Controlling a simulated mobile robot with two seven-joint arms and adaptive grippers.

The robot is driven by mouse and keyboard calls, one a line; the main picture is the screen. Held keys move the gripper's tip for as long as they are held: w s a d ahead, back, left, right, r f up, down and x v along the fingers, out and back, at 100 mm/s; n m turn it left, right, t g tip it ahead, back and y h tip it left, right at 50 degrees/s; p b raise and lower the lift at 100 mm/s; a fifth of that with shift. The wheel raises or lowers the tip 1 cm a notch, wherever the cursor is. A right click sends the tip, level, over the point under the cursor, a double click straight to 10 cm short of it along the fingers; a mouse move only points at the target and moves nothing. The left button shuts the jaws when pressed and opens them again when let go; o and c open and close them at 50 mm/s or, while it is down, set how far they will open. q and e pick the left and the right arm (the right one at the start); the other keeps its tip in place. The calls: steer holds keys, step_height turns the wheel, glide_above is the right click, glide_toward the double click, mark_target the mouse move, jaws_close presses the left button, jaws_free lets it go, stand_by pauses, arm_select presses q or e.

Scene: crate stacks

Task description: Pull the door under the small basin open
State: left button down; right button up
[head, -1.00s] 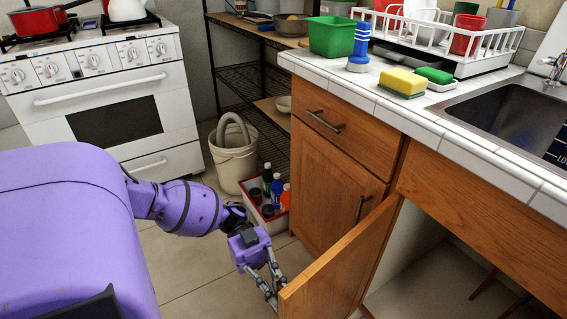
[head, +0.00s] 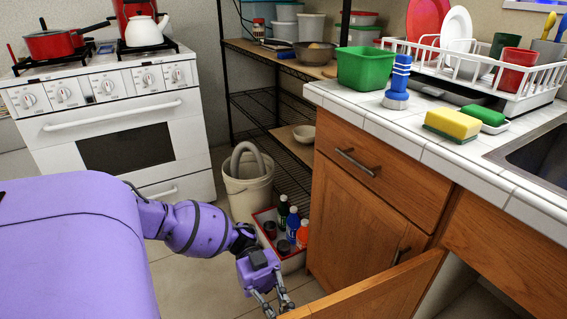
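The wooden door (head: 385,292) under the basin stands swung out from the cabinet, and its lower part is cut off by the bottom of the head view. The steel basin (head: 535,160) is partly visible at the right edge. My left gripper (head: 278,309) points down at the free edge of the door, on its left. Its two fingers look spread apart, with the tips at the bottom of the picture. I cannot tell whether a finger touches the door. My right gripper is not in view.
Beside the opening are a closed drawer (head: 375,172) and a closed cabinet door (head: 352,225) with a handle. A crate of bottles (head: 293,262) and a beige bucket (head: 248,190) stand on the floor behind my gripper. The white stove (head: 115,125) is at the left.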

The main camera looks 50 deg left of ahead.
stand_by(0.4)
arm_select(q)
steer(key=c, duration=1.8)
jaws_free()
steer(key=shift+c, duration=0.2)
steer(key=shift+a, duration=0.15)
steer(key=w+a, duration=0.2)
steer(key=a, duration=0.9)
steer(key=shift+w+a, duration=0.15)
steer(key=shift+a, duration=0.15)
